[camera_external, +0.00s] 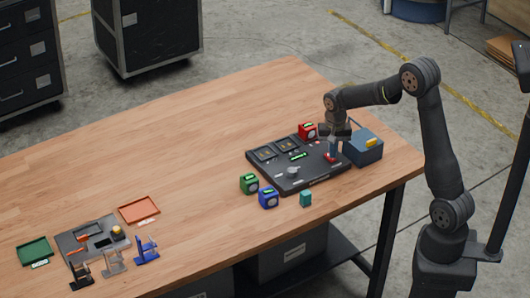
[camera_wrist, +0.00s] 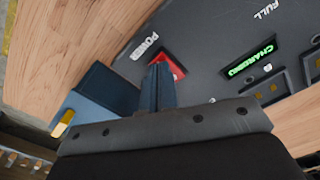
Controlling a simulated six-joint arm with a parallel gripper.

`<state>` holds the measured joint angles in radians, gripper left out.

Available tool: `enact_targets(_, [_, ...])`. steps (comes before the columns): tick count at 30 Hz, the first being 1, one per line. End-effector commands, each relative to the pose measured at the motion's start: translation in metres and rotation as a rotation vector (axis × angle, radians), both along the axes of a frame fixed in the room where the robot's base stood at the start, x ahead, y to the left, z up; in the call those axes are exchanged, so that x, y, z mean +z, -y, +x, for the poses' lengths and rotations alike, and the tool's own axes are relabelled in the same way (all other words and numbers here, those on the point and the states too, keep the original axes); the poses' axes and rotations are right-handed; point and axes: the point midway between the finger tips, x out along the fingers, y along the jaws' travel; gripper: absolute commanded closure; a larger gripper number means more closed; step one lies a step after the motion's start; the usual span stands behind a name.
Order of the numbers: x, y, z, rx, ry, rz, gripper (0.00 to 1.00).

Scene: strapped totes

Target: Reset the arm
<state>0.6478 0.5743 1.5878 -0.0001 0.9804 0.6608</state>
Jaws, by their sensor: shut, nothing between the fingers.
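My gripper (camera_external: 333,152) is shut and empty. It points down over the right end of the dark control panel (camera_external: 316,179), just at a red power switch (camera_external: 329,158). In the wrist view the shut fingers (camera_wrist: 158,88) are in front of the red switch (camera_wrist: 173,66), beside the "POWER" label, and hide part of it. I cannot tell whether they touch it. A green lit "CHARGING" display (camera_wrist: 250,60) shows on the panel.
A blue box (camera_external: 363,147) with a yellow part stands right of the panel. Red (camera_external: 307,131), green (camera_external: 249,184) and blue (camera_external: 268,197) blocks and a teal block (camera_external: 305,199) stand around it. Trays and small stands (camera_external: 113,262) are at the left. The table's middle is clear.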

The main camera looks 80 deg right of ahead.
Motion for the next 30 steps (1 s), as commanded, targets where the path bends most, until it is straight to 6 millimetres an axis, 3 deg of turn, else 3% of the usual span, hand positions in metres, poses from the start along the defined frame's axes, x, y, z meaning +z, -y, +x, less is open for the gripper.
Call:
enact_targets(11, [0.067,0.000,0.001,0.000,0.004,-0.003,1.00])
enact_targets(21, [-0.007,-0.001,-0.001,0.000,-0.004,0.002,1.00])
enact_targets(30, [0.054,0.001,0.001,0.000,0.005,-0.004,1.00])
